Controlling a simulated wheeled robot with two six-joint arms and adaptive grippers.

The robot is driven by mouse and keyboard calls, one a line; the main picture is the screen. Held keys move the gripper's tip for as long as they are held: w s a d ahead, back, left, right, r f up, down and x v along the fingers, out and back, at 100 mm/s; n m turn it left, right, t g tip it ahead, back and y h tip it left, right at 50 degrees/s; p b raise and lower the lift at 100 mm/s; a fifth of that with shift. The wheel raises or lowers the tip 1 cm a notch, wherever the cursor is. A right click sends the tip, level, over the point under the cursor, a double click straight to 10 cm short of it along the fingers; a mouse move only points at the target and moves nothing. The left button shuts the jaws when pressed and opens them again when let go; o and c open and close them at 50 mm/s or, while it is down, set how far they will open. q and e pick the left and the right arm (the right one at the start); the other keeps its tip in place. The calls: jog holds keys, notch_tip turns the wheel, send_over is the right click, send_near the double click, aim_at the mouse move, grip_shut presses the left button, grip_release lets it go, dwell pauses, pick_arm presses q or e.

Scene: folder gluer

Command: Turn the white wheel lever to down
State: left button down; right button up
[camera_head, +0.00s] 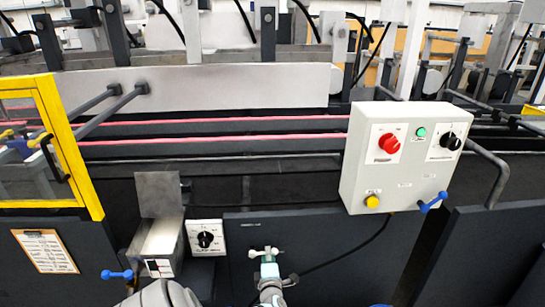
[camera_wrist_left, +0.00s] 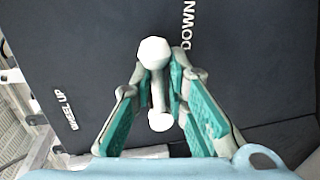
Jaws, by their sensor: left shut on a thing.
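The white wheel lever (camera_head: 266,252) is on the dark lower panel of the machine, at the bottom middle of the head view. In the left wrist view its white round end (camera_wrist_left: 153,53) and a second white knob (camera_wrist_left: 160,121) show, with a short bar between them. My left gripper (camera_head: 268,268) is at the lever, its teal-padded fingers (camera_wrist_left: 160,85) on both sides of the bar and shut on it. The print "WHEEL UP" (camera_wrist_left: 66,109) is left of the lever and "DOWN" (camera_wrist_left: 188,24) is at its upper right. My right gripper is not in view.
A white control box (camera_head: 400,165) with a red knob, a black knob and buttons juts out at the right. A small dial box (camera_head: 205,238) and a metal chute (camera_head: 158,215) are left of the lever. A black cable (camera_head: 345,258) hangs to the right.

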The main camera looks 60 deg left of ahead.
pick_arm(q)
jog(key=shift+d+f, duration=0.2)
jog(key=shift+f, duration=0.1)
jog(key=c, duration=1.8)
grip_release()
jog(key=shift+c, duration=0.2)
jog(key=o, duration=0.4)
jog(key=shift+r, duration=0.1)
jog(key=shift+o, duration=0.2)
jog(key=shift+r, duration=0.1)
jog(key=v, duration=1.2)
